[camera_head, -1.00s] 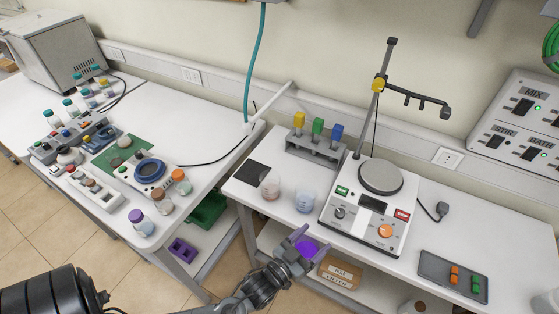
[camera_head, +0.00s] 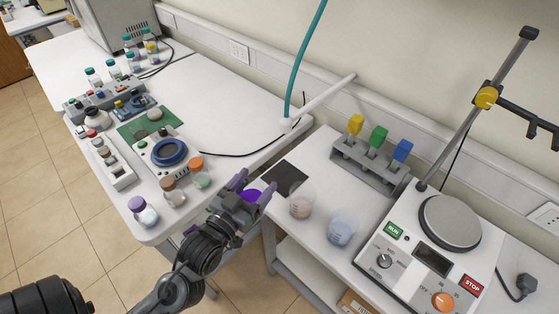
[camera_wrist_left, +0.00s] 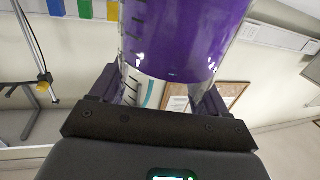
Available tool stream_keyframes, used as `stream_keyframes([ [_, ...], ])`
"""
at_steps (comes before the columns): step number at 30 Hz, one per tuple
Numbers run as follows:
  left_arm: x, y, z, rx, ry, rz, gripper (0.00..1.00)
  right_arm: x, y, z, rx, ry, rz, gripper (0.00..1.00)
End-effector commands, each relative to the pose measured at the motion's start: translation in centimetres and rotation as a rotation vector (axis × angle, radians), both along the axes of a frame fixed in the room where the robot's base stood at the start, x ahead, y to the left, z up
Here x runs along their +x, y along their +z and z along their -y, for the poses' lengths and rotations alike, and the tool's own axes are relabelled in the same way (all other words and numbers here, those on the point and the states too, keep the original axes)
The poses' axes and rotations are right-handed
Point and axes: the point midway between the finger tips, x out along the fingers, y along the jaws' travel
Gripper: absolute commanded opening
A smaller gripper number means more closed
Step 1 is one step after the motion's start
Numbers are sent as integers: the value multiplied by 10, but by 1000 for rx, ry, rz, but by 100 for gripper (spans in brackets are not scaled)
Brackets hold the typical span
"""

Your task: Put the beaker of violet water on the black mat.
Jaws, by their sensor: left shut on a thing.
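The beaker of violet water (camera_head: 251,195) is held between the purple-tipped fingers of my left gripper (camera_head: 252,192), which is shut on it. In the left wrist view the beaker (camera_wrist_left: 185,38) fills the space between the fingers, and violet water shows through its glass. The black mat (camera_head: 287,178) lies on the right table's left end, just right of and beyond the held beaker in the head view. The beaker appears in front of the table's left edge; its exact height above the table I cannot tell. My right gripper is not in view.
A beaker with pinkish liquid (camera_head: 301,204) stands close to the mat's right, and a beaker with pale blue liquid (camera_head: 341,229) stands farther right. Several jars stand on the left table (camera_head: 237,101).

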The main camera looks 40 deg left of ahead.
Motion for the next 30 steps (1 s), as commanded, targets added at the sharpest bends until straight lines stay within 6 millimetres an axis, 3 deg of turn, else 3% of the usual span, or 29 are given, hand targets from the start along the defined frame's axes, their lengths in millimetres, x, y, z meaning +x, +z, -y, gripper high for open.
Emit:
stream_keyframes([
  [4, 18, -5, -4, 2, 1, 11, 35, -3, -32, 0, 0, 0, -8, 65],
  [9, 59, 6, -14, 5, 1, 5, 35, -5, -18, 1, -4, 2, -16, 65],
  [18, 132, 5, -30, 3, 2, 3, 35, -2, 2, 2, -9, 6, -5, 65],
  [24, 160, 3, -36, 2, 1, 3, 35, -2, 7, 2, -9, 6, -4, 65],
  [30, 167, 0, -38, 1, 1, 2, 35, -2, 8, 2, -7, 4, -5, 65],
])
